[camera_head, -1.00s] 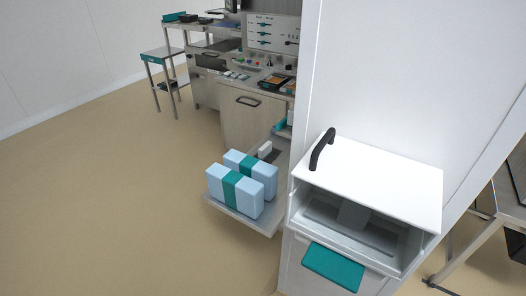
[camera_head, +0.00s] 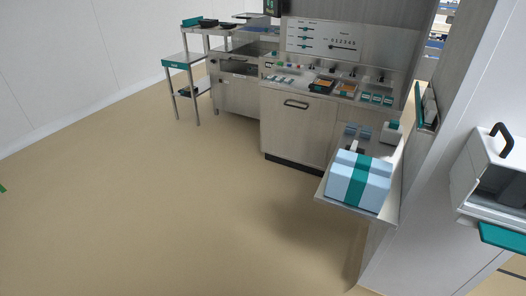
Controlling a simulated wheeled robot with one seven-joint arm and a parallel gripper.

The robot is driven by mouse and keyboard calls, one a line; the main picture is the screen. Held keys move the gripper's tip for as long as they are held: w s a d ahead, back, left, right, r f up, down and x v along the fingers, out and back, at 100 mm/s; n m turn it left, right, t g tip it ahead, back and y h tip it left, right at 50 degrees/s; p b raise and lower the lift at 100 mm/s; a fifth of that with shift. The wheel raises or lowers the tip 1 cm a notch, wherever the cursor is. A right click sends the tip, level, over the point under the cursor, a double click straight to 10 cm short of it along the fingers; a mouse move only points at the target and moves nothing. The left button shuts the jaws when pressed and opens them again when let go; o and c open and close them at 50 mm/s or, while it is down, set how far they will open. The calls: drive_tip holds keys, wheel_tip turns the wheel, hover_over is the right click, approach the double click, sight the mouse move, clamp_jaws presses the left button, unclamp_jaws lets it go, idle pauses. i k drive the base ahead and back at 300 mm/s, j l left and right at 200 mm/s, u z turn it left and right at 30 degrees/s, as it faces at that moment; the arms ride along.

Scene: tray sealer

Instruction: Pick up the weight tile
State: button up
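I cannot make out for certain which thing is the weight tile. Small teal-and-pale pieces (camera_head: 376,99) stand in a row at the right of the steel counter, and small pieces (camera_head: 284,80) lie at its left; all are too small to identify. My gripper is not in view.
A pale blue block with a teal band (camera_head: 358,181) sits on a low side shelf (camera_head: 347,208). A white open-fronted box with a black handle (camera_head: 497,160) is at the right edge. The steel cabinet (camera_head: 297,128) stands behind, a stepped side table (camera_head: 182,63) left of it. The tan floor (camera_head: 170,210) is clear.

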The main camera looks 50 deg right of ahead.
sight(353, 147)
drive_tip(key=i+j+u, duration=0.15)
drive_tip(key=i, duration=0.45)
drive_tip(key=i+j+u, duration=0.1)
drive_tip(key=i, duration=0.5)
drive_tip(key=i+l+z, duration=0.1)
drive_tip(key=i+z, duration=0.15)
drive_tip(key=z, duration=0.15)
drive_tip(key=i+z, duration=0.35)
drive_tip(key=i+j+z, duration=0.1)
drive_tip(key=z, duration=0.3)
drive_tip(key=i+j+z, duration=0.15)
drive_tip(key=i+z, duration=0.75)
drive_tip(key=z, duration=0.25)
